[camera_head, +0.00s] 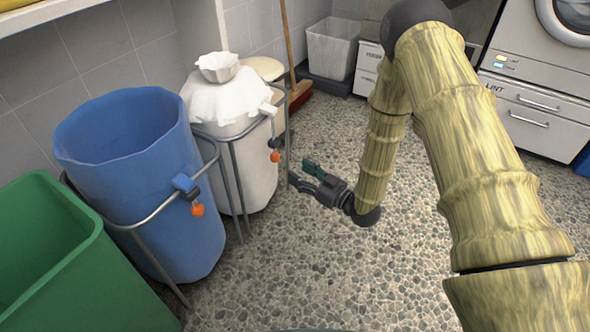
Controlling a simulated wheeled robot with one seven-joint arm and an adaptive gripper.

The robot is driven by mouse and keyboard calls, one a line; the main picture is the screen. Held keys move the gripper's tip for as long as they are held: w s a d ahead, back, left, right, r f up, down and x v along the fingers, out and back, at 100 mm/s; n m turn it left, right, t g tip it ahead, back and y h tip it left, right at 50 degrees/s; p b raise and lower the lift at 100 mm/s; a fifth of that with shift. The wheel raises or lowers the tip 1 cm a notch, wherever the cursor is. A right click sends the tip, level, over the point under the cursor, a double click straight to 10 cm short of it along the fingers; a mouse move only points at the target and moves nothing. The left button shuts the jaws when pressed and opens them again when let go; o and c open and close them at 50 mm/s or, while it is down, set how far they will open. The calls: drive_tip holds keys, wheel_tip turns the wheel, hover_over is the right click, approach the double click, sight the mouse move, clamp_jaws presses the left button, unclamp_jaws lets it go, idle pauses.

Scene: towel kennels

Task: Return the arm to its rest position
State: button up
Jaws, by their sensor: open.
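My arm comes in from the right edge, with a bamboo-like cover over its links. It rises to a dark joint at the top and bends down again to my gripper (301,176). My gripper is small and dark with a green part on one finger. It is open, points left, and hangs over the speckled stone floor (330,270). Nothing shows between its fingers. In the picture it is just right of the white bag (250,165) in its metal stand; the exact gap is hard to tell.
A blue bin (140,190) in a metal frame and a green bin (75,270) stand at left. A broom (290,50) leans behind the white bag. A grey bin (331,50), drawers labelled LINT (535,115) and a white machine (530,50) line the back. The middle floor is clear.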

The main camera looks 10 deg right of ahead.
drive_tip(key=shift+s+d, duration=0.1)
idle(0.4)
drive_tip(key=s+d+f+m+g+h+p, duration=0.2)
drive_tip(key=s+f+m+g+h+p, duration=0.15)
drive_tip(key=s+f, duration=0.4)
drive_tip(key=s+d+f+m+g+h+p, duration=0.25)
drive_tip(key=s+f+h, duration=0.25)
drive_tip(key=s, duration=0.6)
drive_tip(key=s+d+m+g+h+p, duration=0.3)
drive_tip(key=s+g, duration=0.4)
drive_tip(key=s, duration=1.6)
wheel_tip(320, 180, up, 38)
drive_tip(key=d+p, duration=0.1)
drive_tip(key=p, duration=3.6)
drive_tip(key=shift+s+d+f+n+g, duration=0.2)
drive_tip(key=shift+s+n+g, duration=0.1)
drive_tip(key=shift+s+g, duration=0.1)
